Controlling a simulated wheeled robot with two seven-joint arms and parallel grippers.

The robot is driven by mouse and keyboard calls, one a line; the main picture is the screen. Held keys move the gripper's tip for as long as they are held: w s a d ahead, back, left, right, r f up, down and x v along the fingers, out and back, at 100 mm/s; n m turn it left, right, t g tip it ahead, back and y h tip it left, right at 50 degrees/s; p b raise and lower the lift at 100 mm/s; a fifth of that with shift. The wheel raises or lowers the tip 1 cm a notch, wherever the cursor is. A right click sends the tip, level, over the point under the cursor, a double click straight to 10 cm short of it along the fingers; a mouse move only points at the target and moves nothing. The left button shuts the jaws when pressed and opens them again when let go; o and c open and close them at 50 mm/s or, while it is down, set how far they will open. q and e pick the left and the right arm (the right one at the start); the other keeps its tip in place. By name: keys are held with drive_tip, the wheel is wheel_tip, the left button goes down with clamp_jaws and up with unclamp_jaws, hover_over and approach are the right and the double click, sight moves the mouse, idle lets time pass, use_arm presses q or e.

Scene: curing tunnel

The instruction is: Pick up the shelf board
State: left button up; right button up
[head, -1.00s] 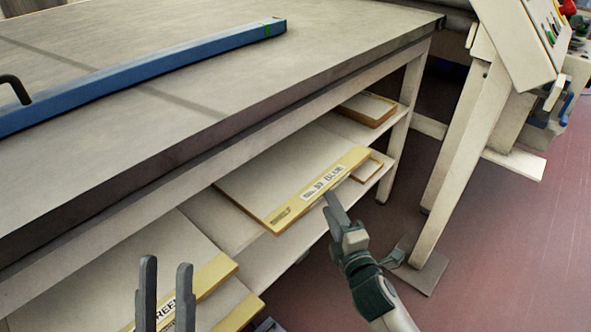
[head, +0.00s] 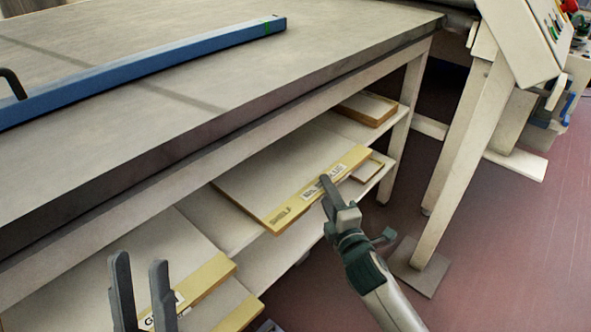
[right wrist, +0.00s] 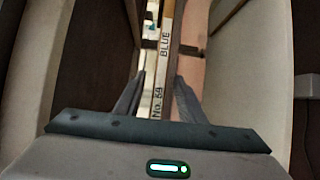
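The shelf board (head: 245,178) is a flat pale board with a yellow front edge, marked "SHELF" and with a white label. It lies on the rack shelf under the bench, its front edge at the shelf's front. My right gripper (head: 326,184) is at that edge, over the label. In the right wrist view the label reads "No. 59 BLUE", and the board's edge (right wrist: 165,65) runs between the two spread fingers (right wrist: 160,88). I cannot tell whether they touch it. My left gripper (head: 140,270) is open and empty at the lower left, in front of another yellow-edged board (head: 205,278).
A bench top (head: 330,60) overhangs the shelf and carries a blue bar (head: 150,72) with a black handle. More boards lie on the shelves, one at the far end (head: 366,108). A machine leg (head: 455,150) stands to the right above open red floor.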

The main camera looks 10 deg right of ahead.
drive_tip(key=shift+w, duration=0.4)
clamp_jaws()
idle(1.4)
drive_tip(key=shift+r, duration=0.1)
